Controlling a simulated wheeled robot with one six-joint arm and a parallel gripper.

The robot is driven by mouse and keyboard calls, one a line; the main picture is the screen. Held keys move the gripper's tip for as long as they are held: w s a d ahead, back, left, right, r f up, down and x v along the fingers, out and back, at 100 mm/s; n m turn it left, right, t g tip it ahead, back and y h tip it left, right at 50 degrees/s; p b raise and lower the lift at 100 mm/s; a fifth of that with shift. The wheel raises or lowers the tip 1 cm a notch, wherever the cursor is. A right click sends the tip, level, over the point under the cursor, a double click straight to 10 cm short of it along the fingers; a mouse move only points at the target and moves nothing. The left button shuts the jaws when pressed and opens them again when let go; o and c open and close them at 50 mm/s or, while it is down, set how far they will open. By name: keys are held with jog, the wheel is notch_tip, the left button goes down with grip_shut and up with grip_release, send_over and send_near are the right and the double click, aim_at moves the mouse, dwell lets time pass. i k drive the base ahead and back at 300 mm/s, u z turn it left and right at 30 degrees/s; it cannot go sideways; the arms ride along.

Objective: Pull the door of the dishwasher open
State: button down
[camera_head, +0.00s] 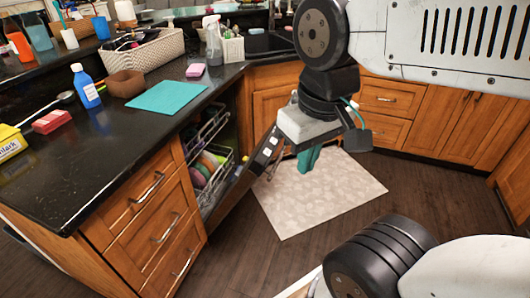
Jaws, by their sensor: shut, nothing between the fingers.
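The dishwasher stands under the counter, left of centre. Its door (240,187) is tilted out and partly open, with a strip of light buttons near its upper edge. Racks (215,132) with colored plates show inside. My gripper (306,160) is shut and empty, just right of the door's upper end and on its outer side. It partly overlaps the door's edge in the picture, so I cannot tell whether it touches the door.
Wooden drawers (150,210) with metal handles stand left of the dishwasher. A pale mat (320,195) lies on the dark floor in front of it. A teal mat (166,97), a blue bottle (86,88) and a brown bowl (126,84) are on the counter. Floor right of the mat is clear.

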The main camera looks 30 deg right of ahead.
aim_at(246, 176)
jog(key=u, duration=2.05)
jog(key=k, duration=1.75)
jog(key=z, duration=1.7)
jog(key=i, duration=0.9)
jog(key=u, duration=0.25)
